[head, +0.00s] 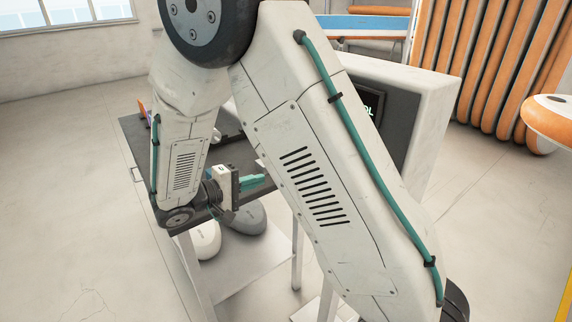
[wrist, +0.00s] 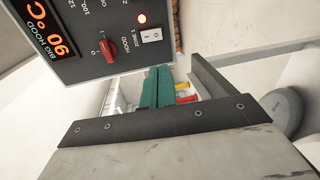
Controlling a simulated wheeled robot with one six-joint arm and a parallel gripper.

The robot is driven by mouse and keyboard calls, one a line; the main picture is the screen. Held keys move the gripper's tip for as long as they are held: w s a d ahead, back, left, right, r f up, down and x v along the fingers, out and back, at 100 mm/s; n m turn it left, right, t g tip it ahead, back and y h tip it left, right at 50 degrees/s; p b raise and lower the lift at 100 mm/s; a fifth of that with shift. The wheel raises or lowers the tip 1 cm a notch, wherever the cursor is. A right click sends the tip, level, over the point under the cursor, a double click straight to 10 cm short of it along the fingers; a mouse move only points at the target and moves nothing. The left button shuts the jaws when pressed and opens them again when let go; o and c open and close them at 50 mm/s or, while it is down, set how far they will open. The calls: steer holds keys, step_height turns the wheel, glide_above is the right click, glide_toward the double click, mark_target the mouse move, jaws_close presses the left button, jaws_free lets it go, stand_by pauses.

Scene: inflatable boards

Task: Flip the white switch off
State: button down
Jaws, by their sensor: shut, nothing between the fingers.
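The white rocker switch (wrist: 151,36) sits on a dark control panel (wrist: 95,58) at the top of the wrist view, under an orange lit lamp (wrist: 142,18) and beside a "HOOD ZONE 1" label. It carries I and O marks; which side is pressed I cannot tell. My gripper (wrist: 157,88) has its teal fingers together with nothing between them. The fingertips appear just below the switch in that picture, and contact does not show. In the head view my gripper (head: 252,181) is over the dark tabletop, and the switch is hidden from sight.
A red knob (wrist: 105,48) and an orange 90°C display (wrist: 50,30) share the panel. The dark table (head: 137,150) lies under my arm. White (head: 206,240) and grey (head: 246,217) rounded things sit below it. A pale cabinet (head: 435,115) with a dark screen stands behind my arm.

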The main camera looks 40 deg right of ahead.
steer(key=shift+s+d+r+m, duration=0.1)
steer(key=shift+d+r+m, duration=0.05)
steer(key=shift+d+m, duration=0.4)
steer(key=d+f, duration=0.2)
steer(key=d, duration=1.2)
steer(key=shift+w, duration=0.25)
